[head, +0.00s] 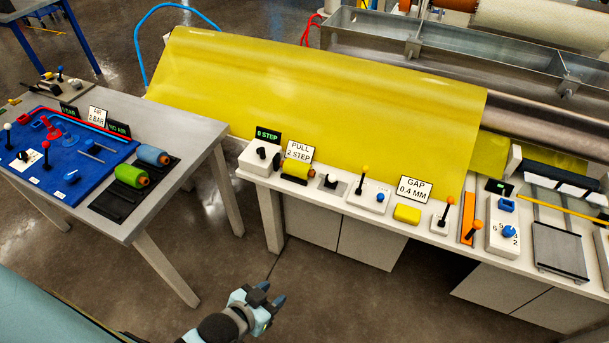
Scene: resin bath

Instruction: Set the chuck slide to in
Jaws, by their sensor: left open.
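No part is readably marked as the chuck slide, so I cannot tell which one it is or how it is set. The left table carries a blue panel (95,178) with small controls: a white plate with a black knob (25,156), a red valve (70,138), a blue-grey bar (92,157) and white-topped and red-topped levers. Signs there read "AIR 2 BAR" (97,116) and "NO AIR" (119,129). My left gripper (271,295) is open and empty, low over the floor in front of the benches, apart from both. My right gripper is out of view.
Green (132,175) and blue (153,155) rollers lie on black holders at the left table's right edge. The white bench (340,205) holds several levers, knobs and "PULL" and "GAP" signs. A yellow sheet (320,105) stretches behind it. Floor between the benches is clear.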

